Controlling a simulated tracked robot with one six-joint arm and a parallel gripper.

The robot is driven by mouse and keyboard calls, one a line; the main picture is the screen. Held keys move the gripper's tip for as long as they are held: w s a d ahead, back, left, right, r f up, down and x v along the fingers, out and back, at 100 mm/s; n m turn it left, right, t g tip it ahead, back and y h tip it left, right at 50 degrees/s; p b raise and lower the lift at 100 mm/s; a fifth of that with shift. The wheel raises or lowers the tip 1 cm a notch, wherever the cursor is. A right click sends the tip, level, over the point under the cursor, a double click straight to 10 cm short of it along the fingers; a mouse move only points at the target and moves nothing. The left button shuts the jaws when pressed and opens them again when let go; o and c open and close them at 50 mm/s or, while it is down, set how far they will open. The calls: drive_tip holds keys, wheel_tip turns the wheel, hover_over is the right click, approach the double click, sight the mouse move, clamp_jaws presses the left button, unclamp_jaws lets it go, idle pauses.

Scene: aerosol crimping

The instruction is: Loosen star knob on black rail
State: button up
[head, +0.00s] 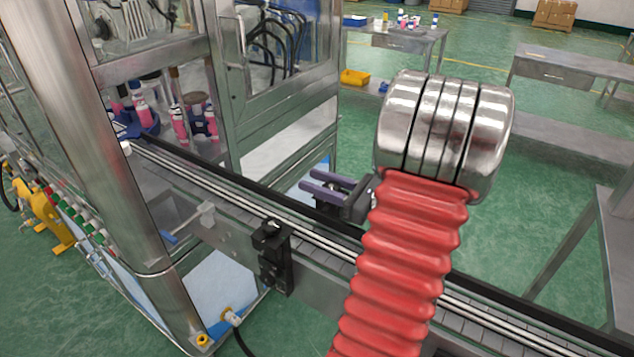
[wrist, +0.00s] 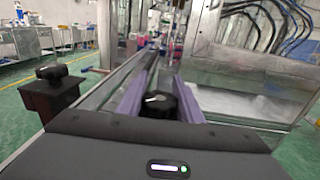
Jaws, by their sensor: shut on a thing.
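My gripper (head: 309,180) has two purple fingers and sits over the far side of the conveyor. In the wrist view my gripper (wrist: 162,82) has its fingers on either side of a round black knob (wrist: 158,103) with a light mark on top, and is shut on it. The knob's lower part is hidden, and I cannot make out its star shape. In the head view I cannot make out the held knob. The black rail (head: 300,208) runs along the conveyor's far edge, below the fingers.
A black clamp block (head: 272,258) with a knob stands on the conveyor's near side; it also shows in the wrist view (wrist: 52,92). A metal-framed glazed machine (head: 155,190) stands at left, with pink bottles (head: 180,124) inside. Grey tables (head: 572,66) stand behind at right.

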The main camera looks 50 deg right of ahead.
drive_tip(key=shift+n+y, duration=0.4)
drive_tip(key=shift+y, duration=0.2)
drive_tip(key=n+g+y, duration=0.1)
drive_tip(key=y, duration=0.1)
drive_tip(key=n+g+y, duration=0.1)
drive_tip(key=y, duration=0.1)
drive_tip(key=a+n+y, duration=0.1)
drive_tip(key=n, duration=0.1)
drive_tip(key=shift+s+a+g+y, duration=0.1)
drive_tip(key=shift+s+g+y, duration=0.15)
drive_tip(key=shift+g+y, duration=0.15)
drive_tip(key=shift+s+a+n+g+y, duration=0.15)
drive_tip(key=shift+a+n+g+y, duration=0.05)
drive_tip(key=shift+n+g+y, duration=0.55)
drive_tip(key=shift+s+a+n+g+y, duration=0.15)
drive_tip(key=shift+s+n+g+y, duration=0.05)
drive_tip(key=shift+n+g+y, duration=0.6)
drive_tip(key=shift+s+a+n+g+y, duration=0.2)
drive_tip(key=shift+n+g+y, duration=0.4)
drive_tip(key=shift+y, duration=0.25)
drive_tip(key=o, duration=1)
drive_tip(key=shift+o, duration=0.2)
drive_tip(key=shift+m, duration=0.25)
